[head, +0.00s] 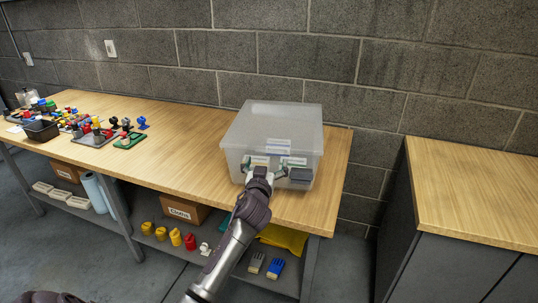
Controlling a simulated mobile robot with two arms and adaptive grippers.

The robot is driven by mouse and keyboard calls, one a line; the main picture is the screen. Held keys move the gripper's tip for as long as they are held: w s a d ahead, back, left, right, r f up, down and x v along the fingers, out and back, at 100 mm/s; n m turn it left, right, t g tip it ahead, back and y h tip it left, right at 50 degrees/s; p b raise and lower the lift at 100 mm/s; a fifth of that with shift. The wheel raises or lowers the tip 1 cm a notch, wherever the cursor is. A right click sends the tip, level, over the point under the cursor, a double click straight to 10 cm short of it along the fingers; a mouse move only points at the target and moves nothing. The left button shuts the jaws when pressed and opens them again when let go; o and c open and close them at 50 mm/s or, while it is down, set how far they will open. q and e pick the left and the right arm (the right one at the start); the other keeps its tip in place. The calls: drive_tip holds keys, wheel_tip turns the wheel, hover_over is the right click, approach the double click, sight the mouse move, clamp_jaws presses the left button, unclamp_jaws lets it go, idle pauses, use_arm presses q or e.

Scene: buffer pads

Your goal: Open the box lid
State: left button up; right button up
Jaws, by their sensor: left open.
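A translucent plastic box (235,160) stands near the right end of the wooden workbench. Its frosted lid (270,119) lies flat on top and looks closed. Labels (279,146) and a dark grey latch or handle (301,175) show on its front face. My left gripper (265,168) is open at the front of the box, level with the labels and left of the grey part. Whether its fingers touch the box I cannot tell. My right gripper is not in view.
The wooden workbench (180,160) holds small coloured parts and a dark bin (41,131) at its left. A lower shelf carries a cardboard box (185,210), gloves (276,267) and yellow items. A grey cabinet (480,190) stands right, across a gap. The middle bench is clear.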

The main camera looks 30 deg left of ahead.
sight(269, 153)
use_arm(q)
drive_tip(key=shift+x, duration=2.3)
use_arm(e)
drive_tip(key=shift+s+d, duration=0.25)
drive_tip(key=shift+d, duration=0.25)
